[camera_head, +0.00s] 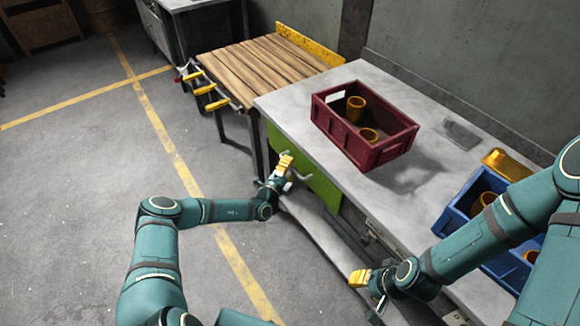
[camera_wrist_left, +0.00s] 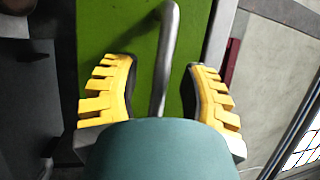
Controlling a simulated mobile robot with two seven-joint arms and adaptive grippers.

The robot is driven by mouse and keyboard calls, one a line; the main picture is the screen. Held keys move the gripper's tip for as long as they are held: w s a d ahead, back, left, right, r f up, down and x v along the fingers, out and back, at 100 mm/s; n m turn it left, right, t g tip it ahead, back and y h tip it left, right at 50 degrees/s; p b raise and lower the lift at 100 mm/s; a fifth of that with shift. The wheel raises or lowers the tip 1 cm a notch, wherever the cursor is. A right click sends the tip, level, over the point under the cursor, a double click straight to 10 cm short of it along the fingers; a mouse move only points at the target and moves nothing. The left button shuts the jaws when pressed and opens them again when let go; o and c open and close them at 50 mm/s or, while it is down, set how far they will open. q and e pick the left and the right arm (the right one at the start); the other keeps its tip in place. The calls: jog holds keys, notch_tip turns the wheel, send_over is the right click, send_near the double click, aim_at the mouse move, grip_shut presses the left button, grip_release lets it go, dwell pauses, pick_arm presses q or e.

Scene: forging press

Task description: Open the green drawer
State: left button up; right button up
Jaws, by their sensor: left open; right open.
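The green drawer (camera_head: 318,190) is under the grey worktop, at its left end, and its front looks flush with the bench. Its metal bar handle (camera_wrist_left: 166,50) runs between the two yellow fingers of my left gripper (camera_wrist_left: 160,95) in the left wrist view. The left gripper (camera_head: 284,165) is open around the handle, with a gap on each side of it. In the head view this gripper partly covers the drawer front. My right gripper (camera_head: 360,278) is open and empty, low in front of the bench on the right.
On the grey worktop (camera_head: 290,105) stand a dark red crate (camera_head: 350,146) and a blue crate (camera_head: 450,222), both holding orange-brown cylindrical parts. A wooden table (camera_head: 262,68) with yellow-handled clamps stands beyond the bench. The floor on the left is clear.

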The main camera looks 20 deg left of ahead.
pick_arm(q)
grip_shut()
jog(key=s+a+p, duration=0.3)
jog(key=s+a, duration=1.3)
jog(key=s, duration=0.4)
jog(key=shift+s+a, duration=0.25)
jog(key=shift+s, duration=0.15)
jog(key=shift+r, duration=0.1)
grip_release()
